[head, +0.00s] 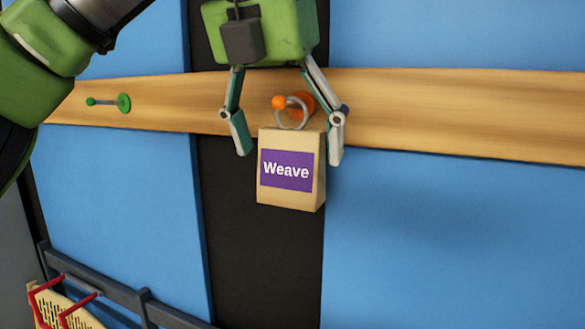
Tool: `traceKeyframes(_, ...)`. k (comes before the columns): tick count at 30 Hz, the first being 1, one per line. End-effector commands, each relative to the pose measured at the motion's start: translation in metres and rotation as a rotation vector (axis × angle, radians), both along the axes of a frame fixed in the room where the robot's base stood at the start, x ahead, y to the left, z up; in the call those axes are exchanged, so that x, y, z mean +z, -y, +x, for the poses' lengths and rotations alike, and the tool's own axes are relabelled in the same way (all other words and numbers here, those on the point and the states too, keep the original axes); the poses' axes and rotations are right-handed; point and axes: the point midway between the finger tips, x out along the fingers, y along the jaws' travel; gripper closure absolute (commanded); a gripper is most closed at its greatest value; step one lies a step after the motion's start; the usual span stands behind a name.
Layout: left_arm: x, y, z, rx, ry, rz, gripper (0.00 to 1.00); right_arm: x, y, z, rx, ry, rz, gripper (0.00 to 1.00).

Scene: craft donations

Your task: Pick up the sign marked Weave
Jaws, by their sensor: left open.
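The sign marked Weave (287,190) is a tan wooden block with a purple label and white lettering. It hangs by a grey metal ring (292,122) from an orange peg (298,101) on a wooden rail. My left gripper (290,158) is above and around the top of the sign, one finger on each side. Its fingers are open, with a gap visible between the left finger and the sign; the right fingertip is close to the sign's right edge, and I cannot tell if it touches. My right gripper is not in view.
The wooden rail (440,105) runs across a wall of blue panels (440,240) with a dark strip between them. A green peg (122,103) on the rail at left is bare. A dark bar and a yellow perforated basket (68,308) with red handles are at lower left.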

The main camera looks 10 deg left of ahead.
Motion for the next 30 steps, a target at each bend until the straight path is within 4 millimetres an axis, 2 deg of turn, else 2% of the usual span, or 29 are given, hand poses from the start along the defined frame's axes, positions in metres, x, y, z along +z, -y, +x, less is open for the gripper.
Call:
traceKeyframes(2,-0.006,0.0,0.005,-0.001,-0.003,0.002,0.21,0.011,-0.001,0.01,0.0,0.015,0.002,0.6)
traceKeyframes(5,-0.019,0.001,0.011,-0.001,-0.004,0.002,0.21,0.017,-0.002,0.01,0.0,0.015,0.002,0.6)
traceKeyframes(10,-0.034,0.003,0.016,0.001,-0.001,0.0,0.21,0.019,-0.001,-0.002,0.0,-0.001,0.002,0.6)
traceKeyframes(17,-0.036,0.003,0.017,0.001,0.0,-0.001,0.21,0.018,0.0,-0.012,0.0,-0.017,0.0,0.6)
traceKeyframes(18,-0.036,0.003,0.017,0.001,0.0,-0.001,0.26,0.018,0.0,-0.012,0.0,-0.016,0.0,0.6)
traceKeyframes(21,-0.036,0.003,0.017,0.001,0.0,-0.001,0.52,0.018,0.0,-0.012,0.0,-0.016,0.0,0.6)
traceKeyframes(23,-0.036,0.003,0.017,0.001,0.0,-0.001,0.66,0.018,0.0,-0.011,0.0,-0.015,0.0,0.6)
traceKeyframes(30,-0.035,0.003,0.017,0.001,0.0,-0.001,0.66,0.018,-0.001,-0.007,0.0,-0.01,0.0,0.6)
